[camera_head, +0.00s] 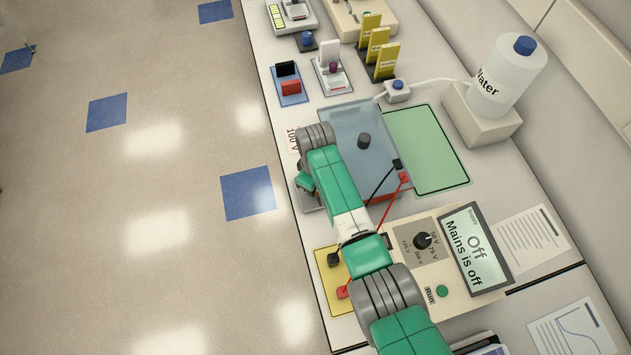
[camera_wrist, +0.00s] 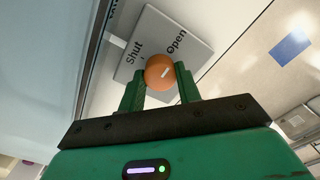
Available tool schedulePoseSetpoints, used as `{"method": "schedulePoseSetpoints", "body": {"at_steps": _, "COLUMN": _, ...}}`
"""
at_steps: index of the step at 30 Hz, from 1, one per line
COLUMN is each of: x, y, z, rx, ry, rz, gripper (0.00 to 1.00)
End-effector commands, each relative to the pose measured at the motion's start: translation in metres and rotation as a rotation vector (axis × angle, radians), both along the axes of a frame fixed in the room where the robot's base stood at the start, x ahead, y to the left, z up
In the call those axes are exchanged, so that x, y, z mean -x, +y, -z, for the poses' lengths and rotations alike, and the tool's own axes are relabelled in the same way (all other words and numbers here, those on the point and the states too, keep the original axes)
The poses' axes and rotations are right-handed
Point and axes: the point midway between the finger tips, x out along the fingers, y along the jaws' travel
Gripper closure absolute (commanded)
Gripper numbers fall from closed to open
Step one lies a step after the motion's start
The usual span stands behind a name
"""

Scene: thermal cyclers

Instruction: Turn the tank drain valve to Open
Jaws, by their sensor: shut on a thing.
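The drain valve shows in the wrist view as a round orange knob (camera_wrist: 157,64) with a short white mark. The mark slants up to the right, nearer the Open side than the Shut side. Behind the knob is a grey plate (camera_wrist: 190,50) lettered Shut at left and Open at right. My gripper (camera_wrist: 160,80) has its two green fingers closed on either side of the knob. In the head view the blue-lidded tank (camera_head: 338,122) stands on the bench, and my arm hides the valve beside its left side.
A power supply (camera_head: 405,240) reads Off, Mains is off. Black and red leads run from the tank. A green mat (camera_head: 428,150) and a Water bottle (camera_head: 505,75) stand to the right. The floor at left is clear.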

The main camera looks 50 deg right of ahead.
Motion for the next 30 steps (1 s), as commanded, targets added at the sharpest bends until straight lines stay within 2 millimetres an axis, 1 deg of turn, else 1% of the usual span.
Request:
{"method": "schedulePoseSetpoints", "body": {"at_steps": 5, "x": -0.001, "y": -0.001, "z": -0.002, "rx": 0.0, "ry": -0.001, "rz": 0.001, "gripper": 0.89}}
{"method": "schedulePoseSetpoints", "body": {"at_steps": 6, "x": -0.001, "y": -0.001, "z": -0.002, "rx": 0.0, "ry": -0.001, "rz": 0.001, "gripper": 0.59}}
{"method": "schedulePoseSetpoints", "body": {"at_steps": 8, "x": -0.001, "y": 0.0, "z": -0.002, "rx": 0.0, "ry": -0.001, "rz": 0.001, "gripper": 0.47}}
{"method": "schedulePoseSetpoints", "body": {"at_steps": 9, "x": -0.001, "y": 0.0, "z": -0.002, "rx": 0.0, "ry": -0.001, "rz": 0.0, "gripper": 0.45}}
{"method": "schedulePoseSetpoints", "body": {"at_steps": 17, "x": 0.0, "y": 0.0, "z": -0.003, "rx": 0.0, "ry": -0.001, "rz": 0.0, "gripper": 0.45}}
{"method": "schedulePoseSetpoints", "body": {"at_steps": 20, "x": -0.001, "y": 0.0, "z": -0.018, "rx": 0.001, "ry": -0.002, "rz": 0.0, "gripper": 0.45}}
{"method": "schedulePoseSetpoints", "body": {"at_steps": 24, "x": -0.001, "y": 0.0, "z": -0.047, "rx": 0.001, "ry": -0.003, "rz": 0.0, "gripper": 0.45}}
{"method": "schedulePoseSetpoints", "body": {"at_steps": 27, "x": -0.001, "y": 0.0, "z": -0.064, "rx": 0.0, "ry": -0.003, "rz": 0.0, "gripper": 0.45}}
{"method": "schedulePoseSetpoints", "body": {"at_steps": 30, "x": 0.0, "y": 0.0, "z": -0.075, "rx": 0.0, "ry": -0.001, "rz": 0.0, "gripper": 0.45}}
